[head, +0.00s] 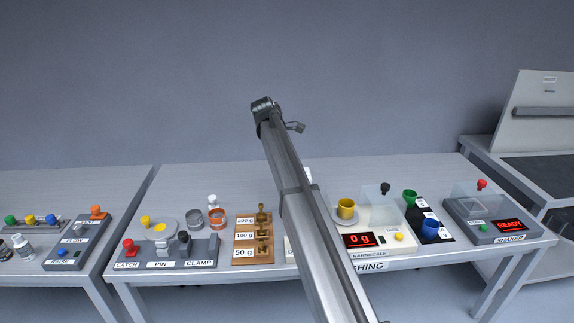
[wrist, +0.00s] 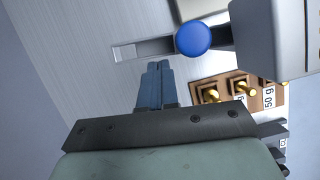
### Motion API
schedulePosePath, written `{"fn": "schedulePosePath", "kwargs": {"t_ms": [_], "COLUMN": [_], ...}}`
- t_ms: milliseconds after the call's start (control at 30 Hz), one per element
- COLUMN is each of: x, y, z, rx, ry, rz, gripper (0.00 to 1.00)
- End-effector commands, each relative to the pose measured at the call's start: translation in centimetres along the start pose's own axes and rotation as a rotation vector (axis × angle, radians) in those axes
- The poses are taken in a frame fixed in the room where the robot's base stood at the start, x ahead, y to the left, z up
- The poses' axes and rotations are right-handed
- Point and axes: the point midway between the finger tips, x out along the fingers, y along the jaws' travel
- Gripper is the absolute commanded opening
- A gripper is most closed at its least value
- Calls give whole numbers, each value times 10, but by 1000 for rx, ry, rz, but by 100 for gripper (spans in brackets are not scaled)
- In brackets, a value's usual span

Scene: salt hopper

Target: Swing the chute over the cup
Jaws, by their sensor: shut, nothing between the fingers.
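My gripper (wrist: 155,66) is shut and empty in the wrist view, its bluish fingertips together. It is just beside a slot plate (wrist: 145,50) and a round blue knob (wrist: 193,38) that sits at the slot. The knob is apart from the fingers, up and to their right. A pale grey housing (wrist: 270,35) adjoins it at the right. I cannot tell which part is the chute. In the head view my arm hides the gripper and most of what stands behind it. A yellow cup (head: 346,208) stands on the scale (head: 376,230), which reads 0 g.
A wooden weight block (head: 253,240) stands left of my arm; it also shows in the wrist view (wrist: 240,92). A clear shield (head: 378,203) stands on the scale. Green (head: 410,197) and blue (head: 431,229) cups stand on a black mat, left of the shaker (head: 492,222).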

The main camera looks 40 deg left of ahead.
Motion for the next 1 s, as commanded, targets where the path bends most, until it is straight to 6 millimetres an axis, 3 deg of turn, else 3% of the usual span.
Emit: {"fn": "schedulePosePath", "kwargs": {"t_ms": [1000], "x": [9], "y": [5], "z": [23], "rx": [0], "ry": [0], "rz": [0], "gripper": [0]}}
